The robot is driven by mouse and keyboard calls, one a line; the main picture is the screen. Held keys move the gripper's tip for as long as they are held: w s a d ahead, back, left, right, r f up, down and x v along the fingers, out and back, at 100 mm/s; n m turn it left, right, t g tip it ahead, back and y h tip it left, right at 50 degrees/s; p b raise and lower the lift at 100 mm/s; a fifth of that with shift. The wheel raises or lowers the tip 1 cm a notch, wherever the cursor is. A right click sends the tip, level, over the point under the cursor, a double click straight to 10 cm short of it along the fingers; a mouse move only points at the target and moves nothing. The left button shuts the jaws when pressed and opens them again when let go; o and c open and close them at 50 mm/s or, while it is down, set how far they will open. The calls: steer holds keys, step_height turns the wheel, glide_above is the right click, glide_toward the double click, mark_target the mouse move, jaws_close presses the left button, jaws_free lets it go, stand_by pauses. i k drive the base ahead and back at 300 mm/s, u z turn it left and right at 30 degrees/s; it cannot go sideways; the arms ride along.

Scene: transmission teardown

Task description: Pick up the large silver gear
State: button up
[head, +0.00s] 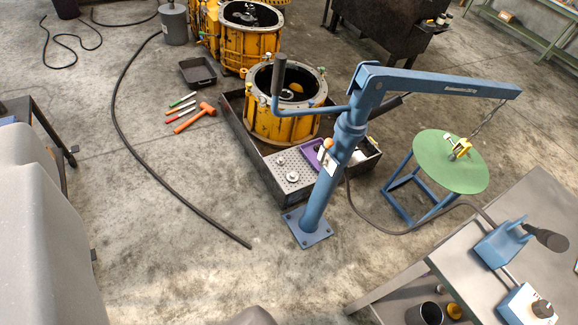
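No large silver gear can be made out clearly in the head view. Small silver round parts (292,177) lie on the perforated grey plate (274,168) of a dark tray (262,182), too small to identify. A yellow transmission housing (284,128) stands upright in that tray, open at the top. Its inside is dark, with a yellow-orange part (296,88) partly visible. My gripper does not show.
A blue crane (320,190) stands in front of the tray, partly hiding it. Its boom reaches over a green round table (436,162). A grey bench (500,250) fills the lower right. An orange mallet (196,117) and a black hose (128,140) lie on the floor.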

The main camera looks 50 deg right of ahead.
mark_target(291, 176)
steer(key=u, duration=0.1)
steer(key=i, duration=2.65)
steer(key=z, duration=2.3)
steer(key=i, duration=1.05)
steer(key=u, duration=0.1)
